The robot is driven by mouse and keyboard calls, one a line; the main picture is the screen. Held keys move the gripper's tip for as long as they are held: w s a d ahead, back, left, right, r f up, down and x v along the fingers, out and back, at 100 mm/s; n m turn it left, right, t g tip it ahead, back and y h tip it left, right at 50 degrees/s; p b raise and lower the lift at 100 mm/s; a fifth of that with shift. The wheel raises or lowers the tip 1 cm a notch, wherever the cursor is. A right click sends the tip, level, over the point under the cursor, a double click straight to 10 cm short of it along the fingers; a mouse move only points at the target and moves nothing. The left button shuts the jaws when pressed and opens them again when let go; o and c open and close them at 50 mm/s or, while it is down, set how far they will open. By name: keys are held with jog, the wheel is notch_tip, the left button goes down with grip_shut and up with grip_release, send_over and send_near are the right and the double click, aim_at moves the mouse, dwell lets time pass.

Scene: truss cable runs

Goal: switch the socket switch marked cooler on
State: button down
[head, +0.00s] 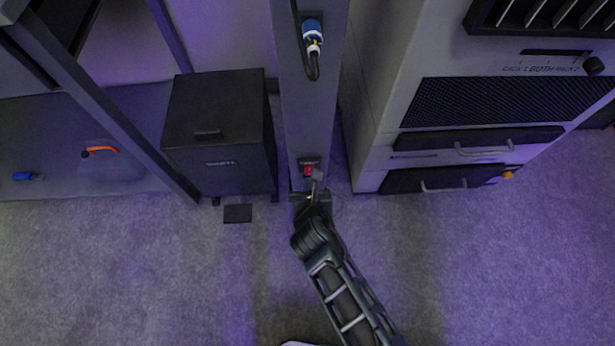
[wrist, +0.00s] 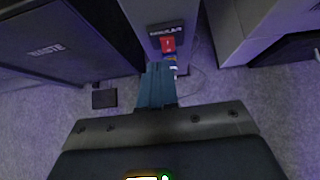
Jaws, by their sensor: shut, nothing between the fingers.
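The socket switch (head: 309,171) is a small red rocker under a dark label plate, low on the grey post. In the wrist view the red switch (wrist: 168,44) shows just beyond my fingertips, its label too blurred to read surely. My gripper (head: 315,186) is shut and empty, right at the foot of the post. In the wrist view my gripper (wrist: 158,68) points at the lower edge of the switch; I cannot tell whether it touches. A small blue and white piece below the switch is partly hidden by the fingers.
A dark waste bin (head: 220,130) stands left of the post, with its pedal (head: 238,213) on the floor. A large grey cabinet (head: 390,110) with drawers stands to the right. A blue plug (head: 312,30) with a cable hangs higher on the post. The carpet in front is clear.

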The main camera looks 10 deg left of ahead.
jog(key=v, duration=0.2)
jog(key=shift+r+p, duration=0.35)
jog(key=shift+r, duration=0.05)
dwell(0.3)
jog(key=s+d+r+m+t, duration=0.2)
jog(key=s+d+r+m, duration=0.5)
jog(key=s+d+m, duration=0.45)
jog(key=s+d+r+m+t, duration=0.1)
jog(key=s+d+r+m, duration=0.65)
jog(key=s+m, duration=0.6)
jog(key=s+d+r+m+t+h, duration=0.1)
jog(key=s+d+r+m, duration=0.25)
jog(key=r+m, duration=0.45)
jog(key=s+d+r+m+t+h, duration=0.1)
jog(key=s+d+r+m+h, duration=0.1)
jog(key=d+r+m, duration=0.55)
notch_tip(320, 180, up, 14)
jog(key=a+n+p, duration=0.1)
jog(key=a+p, duration=0.1)
jog(key=p, duration=1)
jog(key=shift+s, duration=0.15)
jog(key=shift+a+f, duration=0.1)
